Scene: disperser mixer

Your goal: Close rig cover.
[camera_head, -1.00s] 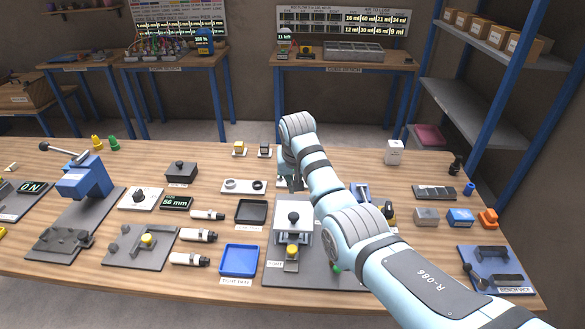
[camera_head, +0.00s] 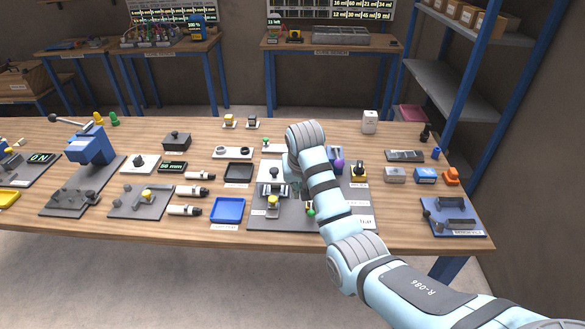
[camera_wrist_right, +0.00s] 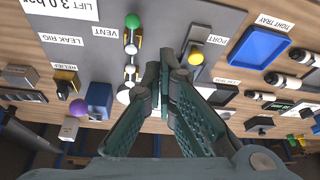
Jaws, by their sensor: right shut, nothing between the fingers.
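The leak rig stands on a grey base plate (camera_head: 345,217), labelled in the right wrist view. In the head view a pale block with a dark knob (camera_head: 274,173) sits on the plate, with a yellow knob (camera_head: 272,201) in front. The yellow knob also shows in the wrist view (camera_wrist_right: 196,58), by the PORT label. I cannot tell how the cover sits; my gripper and arm hide part of the rig. My right gripper (camera_wrist_right: 161,70) is shut and empty over the rig, between the yellow knob and the vent's green ball (camera_wrist_right: 132,20). My left gripper is out of view.
A blue tray (camera_head: 228,210) and a black tray (camera_head: 238,172) lie left of the rig. A purple ball (camera_wrist_right: 78,107) and a blue block (camera_wrist_right: 100,97) stand near the gripper. Bare wood lies along the table's front edge.

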